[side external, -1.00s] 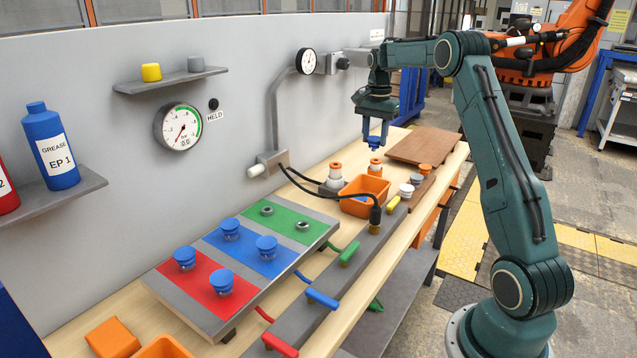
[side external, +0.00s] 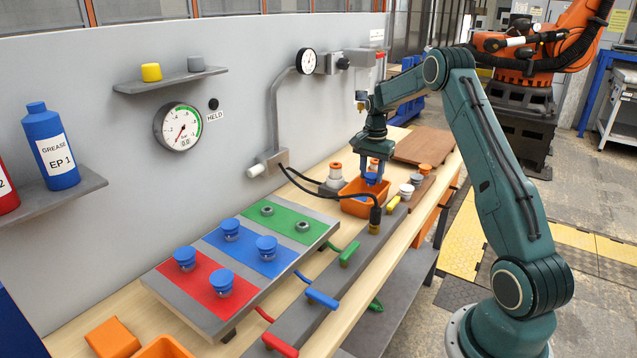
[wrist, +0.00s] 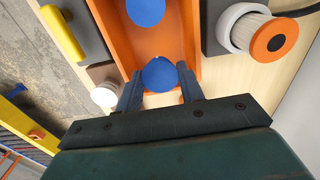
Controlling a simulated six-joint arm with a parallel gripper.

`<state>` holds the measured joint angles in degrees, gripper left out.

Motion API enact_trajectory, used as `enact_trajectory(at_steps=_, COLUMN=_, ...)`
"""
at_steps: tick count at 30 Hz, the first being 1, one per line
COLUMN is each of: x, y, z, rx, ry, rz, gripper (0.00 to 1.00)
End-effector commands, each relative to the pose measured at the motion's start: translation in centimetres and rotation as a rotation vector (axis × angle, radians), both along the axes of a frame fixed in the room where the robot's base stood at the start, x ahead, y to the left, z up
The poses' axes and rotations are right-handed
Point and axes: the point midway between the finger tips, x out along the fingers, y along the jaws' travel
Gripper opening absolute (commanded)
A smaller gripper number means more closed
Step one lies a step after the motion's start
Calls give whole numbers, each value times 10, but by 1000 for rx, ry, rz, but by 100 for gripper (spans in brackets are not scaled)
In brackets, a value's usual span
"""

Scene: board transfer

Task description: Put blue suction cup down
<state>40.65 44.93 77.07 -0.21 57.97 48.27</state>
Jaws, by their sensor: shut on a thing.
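I cannot tell whether the held cup touches the bin floor. On the board, two blue cups (side external: 222,283) stand on the red field and two (side external: 266,248) on the blue field. The green field (side external: 288,226) holds two grey fittings.
A white and orange canister (side external: 335,175) stands behind the bin. A black hose (side external: 330,197) curves down past the bin's near-left side. Small white and orange pieces (side external: 407,190) and a yellow handle (side external: 393,203) sit to its right. A brown board (side external: 428,147) lies beyond.

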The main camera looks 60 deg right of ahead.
Motion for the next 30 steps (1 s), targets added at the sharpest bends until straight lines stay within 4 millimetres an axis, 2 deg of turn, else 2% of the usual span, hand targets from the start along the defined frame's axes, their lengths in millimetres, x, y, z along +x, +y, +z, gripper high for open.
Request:
enact_trajectory(at_steps=10, x=0, y=0, z=-36, rx=1, ry=1, rz=0, gripper=11)
enact_trajectory(at_steps=25, x=0, y=0, z=-42, rx=1, ry=1, rz=0, gripper=11)
enact_trajectory(at_steps=26, x=0, y=0, z=-42, rx=1, ry=1, rz=0, gripper=44)
enact_trajectory(at_steps=27, x=0, y=0, z=-42, rx=1, ry=1, rz=0, gripper=47)
enact_trajectory(at_steps=30, x=0, y=0, z=-42, rx=0, ry=0, rz=0, gripper=47)
